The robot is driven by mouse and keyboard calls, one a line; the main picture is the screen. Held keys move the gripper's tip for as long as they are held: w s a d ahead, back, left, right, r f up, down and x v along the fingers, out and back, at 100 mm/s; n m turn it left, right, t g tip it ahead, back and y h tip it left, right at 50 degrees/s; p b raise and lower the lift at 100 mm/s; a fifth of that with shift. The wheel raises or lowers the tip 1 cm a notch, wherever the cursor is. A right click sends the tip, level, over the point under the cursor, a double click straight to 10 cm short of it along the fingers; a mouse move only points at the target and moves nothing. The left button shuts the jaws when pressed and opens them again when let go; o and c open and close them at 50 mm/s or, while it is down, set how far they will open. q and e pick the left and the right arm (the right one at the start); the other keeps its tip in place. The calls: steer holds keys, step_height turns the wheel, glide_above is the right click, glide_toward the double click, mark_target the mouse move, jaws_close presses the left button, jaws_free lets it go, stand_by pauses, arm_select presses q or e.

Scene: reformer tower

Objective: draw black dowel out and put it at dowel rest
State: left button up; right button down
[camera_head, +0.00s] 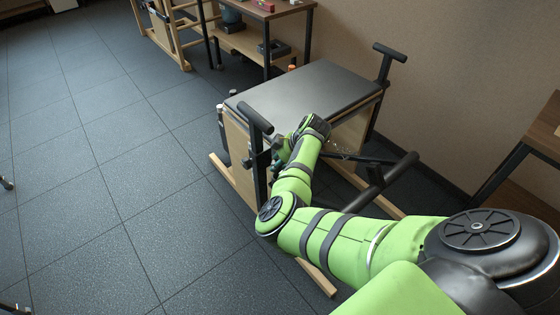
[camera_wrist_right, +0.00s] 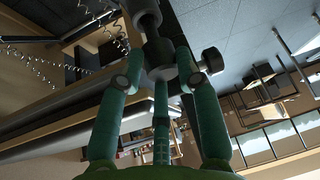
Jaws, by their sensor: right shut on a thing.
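The reformer tower (camera_head: 305,82) has a grey padded top, wooden sides and black posts with padded handles. My right gripper (camera_head: 277,160) is at its near side, just right of the near black post (camera_head: 259,165), mostly hidden behind my own wrist. In the right wrist view, the green fingers of the right gripper (camera_wrist_right: 163,75) are closed around a dark cylindrical part, which appears to be the black dowel (camera_wrist_right: 155,48). It lies among other black fittings. I cannot tell whether it is seated or free. I cannot make out the dowel rest. My left gripper is not in view.
A black padded bar (camera_head: 385,178) juts out at the tower's right. A wooden shelf unit (camera_head: 258,40) stands behind, and a wooden table (camera_head: 545,130) is at the right edge. Coiled springs (camera_wrist_right: 38,62) hang near the gripper.

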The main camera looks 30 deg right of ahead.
mark_target(280, 169)
steer(key=shift+f+b, duration=0.75)
steer(key=shift+f, duration=0.85)
steer(key=c, duration=0.8)
jaws_free()
steer(key=v, duration=1.2)
steer(key=shift+s, duration=0.1)
